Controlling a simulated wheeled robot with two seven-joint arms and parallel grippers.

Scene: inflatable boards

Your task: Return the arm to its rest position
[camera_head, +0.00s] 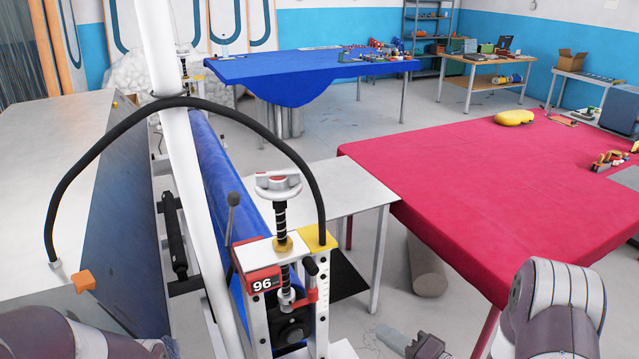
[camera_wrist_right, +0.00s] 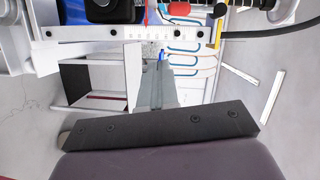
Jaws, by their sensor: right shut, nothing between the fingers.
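My right arm (camera_head: 550,305) comes in at the lower right of the head view, in front of the red-covered table. My right gripper (camera_head: 425,346) shows small and partly cut off at the bottom edge, low over the floor. It is shut and empty, apart from the machine and the table. In the right wrist view, a grey part of it (camera_wrist_right: 160,85) shows beyond a dark bar. A purple-grey part of my left arm (camera_head: 70,335) shows at the lower left of the head view; the left gripper is out of view.
A machine with a handwheel (camera_head: 278,185) and a "96" label stands at centre front, with a black hose (camera_head: 190,100) arching over it. A red-covered table (camera_head: 480,190) fills the right. A grey side table (camera_head: 345,190) stands between them. A roll (camera_head: 427,265) lies on the floor.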

